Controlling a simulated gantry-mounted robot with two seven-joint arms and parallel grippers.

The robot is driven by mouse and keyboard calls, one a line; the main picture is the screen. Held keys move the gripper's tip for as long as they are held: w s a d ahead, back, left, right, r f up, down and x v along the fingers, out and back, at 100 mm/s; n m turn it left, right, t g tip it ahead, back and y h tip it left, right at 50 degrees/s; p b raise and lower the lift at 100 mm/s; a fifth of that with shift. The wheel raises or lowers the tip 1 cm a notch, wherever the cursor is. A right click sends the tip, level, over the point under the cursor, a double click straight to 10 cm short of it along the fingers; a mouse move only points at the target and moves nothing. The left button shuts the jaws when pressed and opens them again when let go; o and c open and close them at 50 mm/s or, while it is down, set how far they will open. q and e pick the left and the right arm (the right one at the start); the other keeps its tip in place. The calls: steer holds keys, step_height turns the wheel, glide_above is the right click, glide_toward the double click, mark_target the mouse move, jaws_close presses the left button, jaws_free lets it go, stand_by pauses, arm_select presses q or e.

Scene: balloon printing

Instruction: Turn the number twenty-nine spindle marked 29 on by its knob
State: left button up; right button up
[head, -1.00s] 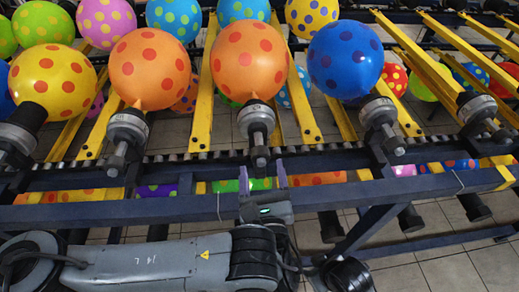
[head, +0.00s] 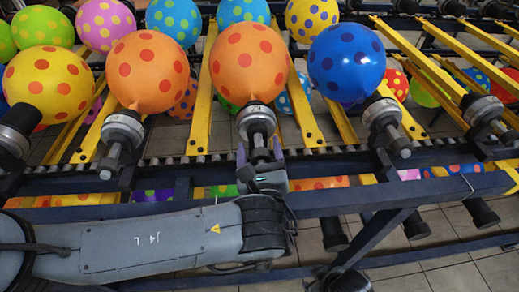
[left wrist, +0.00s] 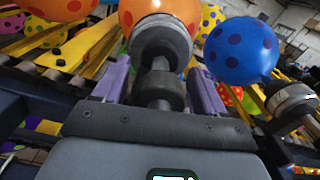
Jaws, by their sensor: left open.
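A spindle (head: 256,122) with a grey metal collar and black body bears an orange balloon with red dots (head: 249,62). The mark on its collar is too small to read. Its dark knob (left wrist: 163,90) points toward me. My left gripper (head: 260,153) is open, with one purple finger on either side of the knob. In the left wrist view my gripper (left wrist: 160,85) shows gaps between the fingers and the knob. My right gripper is not in view.
Neighbouring spindles carry another orange balloon (head: 147,71) on the left and a blue balloon (head: 346,62) on the right. A dark blue rail (head: 400,192) runs across below the spindles. Yellow bars (head: 203,90) stand behind.

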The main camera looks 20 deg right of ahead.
arm_select(q)
steer(key=shift+c, duration=0.4)
steer(key=c, duration=0.9)
steer(key=shift+m, duration=0.3)
steer(key=m+b, duration=0.2)
steer(key=m, duration=0.1)
steer(key=shift+f, duration=0.1)
steer(key=shift+c, duration=0.2)
steer(key=m+b, duration=0.2)
steer(key=m, duration=0.3)
steer(key=shift+d+m+b, duration=0.15)
steer(key=shift+m+b, duration=0.2)
steer(key=shift+m, duration=0.05)
steer(key=m+b, duration=0.1)
steer(key=m, duration=0.2)
steer(key=shift+s+m, duration=0.1)
steer(key=shift+m, duration=2.5)
